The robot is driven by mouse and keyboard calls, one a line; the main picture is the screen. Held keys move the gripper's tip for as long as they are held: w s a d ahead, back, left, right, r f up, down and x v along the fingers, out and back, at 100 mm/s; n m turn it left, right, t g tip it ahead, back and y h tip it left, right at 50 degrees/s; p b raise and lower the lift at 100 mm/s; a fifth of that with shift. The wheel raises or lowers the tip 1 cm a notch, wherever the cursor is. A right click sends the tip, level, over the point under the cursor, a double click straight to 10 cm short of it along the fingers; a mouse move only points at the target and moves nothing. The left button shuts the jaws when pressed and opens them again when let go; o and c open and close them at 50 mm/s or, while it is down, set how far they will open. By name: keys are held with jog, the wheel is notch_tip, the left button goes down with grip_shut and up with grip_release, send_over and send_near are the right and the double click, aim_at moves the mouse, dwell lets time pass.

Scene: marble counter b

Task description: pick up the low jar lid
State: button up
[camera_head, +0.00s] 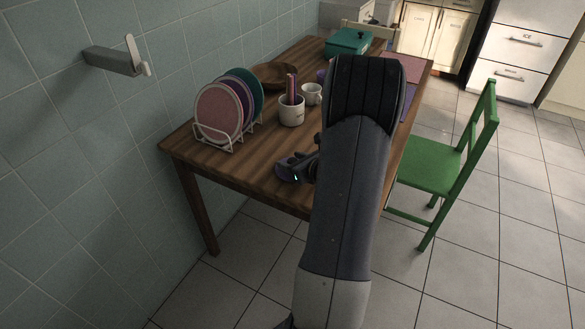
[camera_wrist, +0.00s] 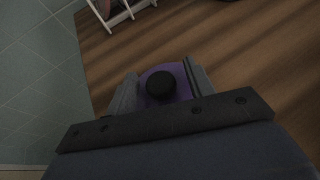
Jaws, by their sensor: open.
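The low jar lid (camera_wrist: 178,71) is a purple disc with a round black knob on top, seen in the wrist view. It lies between the two fingers of my gripper (camera_wrist: 160,86), one finger on each side. The fingers are open; I cannot tell whether either touches the lid. The near part of the lid is hidden behind the gripper body.
A white rack (camera_head: 232,140) of plates stands at the left table edge. A white pot (camera_head: 291,112) with utensils, a white mug (camera_head: 311,95), a brown bowl (camera_head: 274,75) and a teal container (camera_head: 348,42) stand farther back. A green chair (camera_head: 437,168) is at the right.

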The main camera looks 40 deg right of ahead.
jog(key=shift+c, duration=0.4)
jog(key=c, duration=0.9)
jog(key=shift+r, duration=0.1)
